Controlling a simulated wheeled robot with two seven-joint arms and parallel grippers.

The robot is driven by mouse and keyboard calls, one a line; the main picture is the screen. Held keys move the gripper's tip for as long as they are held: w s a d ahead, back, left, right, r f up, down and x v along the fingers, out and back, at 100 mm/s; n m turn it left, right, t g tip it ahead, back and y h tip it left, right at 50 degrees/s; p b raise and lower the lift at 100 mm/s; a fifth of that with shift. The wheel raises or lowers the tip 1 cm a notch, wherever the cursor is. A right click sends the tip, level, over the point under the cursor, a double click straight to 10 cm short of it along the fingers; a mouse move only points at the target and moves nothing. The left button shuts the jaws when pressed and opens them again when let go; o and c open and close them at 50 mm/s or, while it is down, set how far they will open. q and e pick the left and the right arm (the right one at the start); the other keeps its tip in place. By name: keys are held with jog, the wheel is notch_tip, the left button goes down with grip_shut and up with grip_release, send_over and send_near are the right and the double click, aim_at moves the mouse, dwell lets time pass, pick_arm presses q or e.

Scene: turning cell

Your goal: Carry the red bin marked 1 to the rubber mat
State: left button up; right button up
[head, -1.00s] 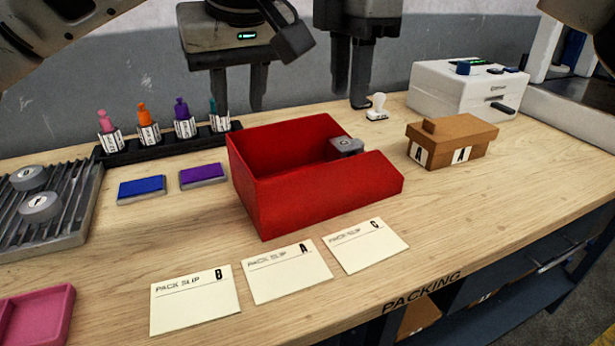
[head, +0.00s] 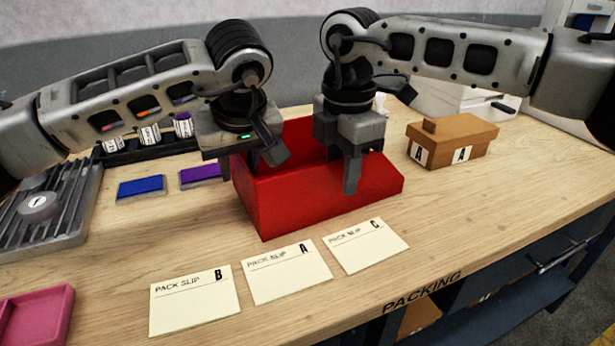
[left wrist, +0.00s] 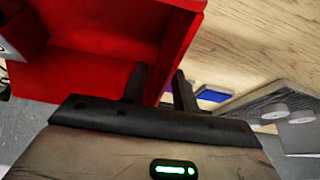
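The red bin (head: 300,205) stands on the wooden bench, open at the top. No mark 1 shows on its visible sides. My left gripper (head: 228,165) is at its left end. In the left wrist view its fingers (left wrist: 160,90) are apart, with the red bin wall (left wrist: 178,45) running between them. My right gripper (head: 355,170) is at the bin's right part, with one finger in front of the red wall. Its other finger is not clear, so its opening cannot be told. The bin's inside is mostly hidden by the grippers. I cannot make out a rubber mat.
Pack slips (head: 290,270) lie in front of the bin. Blue (head: 141,187) and purple (head: 199,176) pads are left of it, beyond them a ribbed grey tray (head: 70,215). A cardboard box (head: 465,140) stands right. A pink tray (head: 40,315) is front left. The bench's right front is clear.

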pick_arm(q)
grip_shut()
pick_arm(e)
grip_shut()
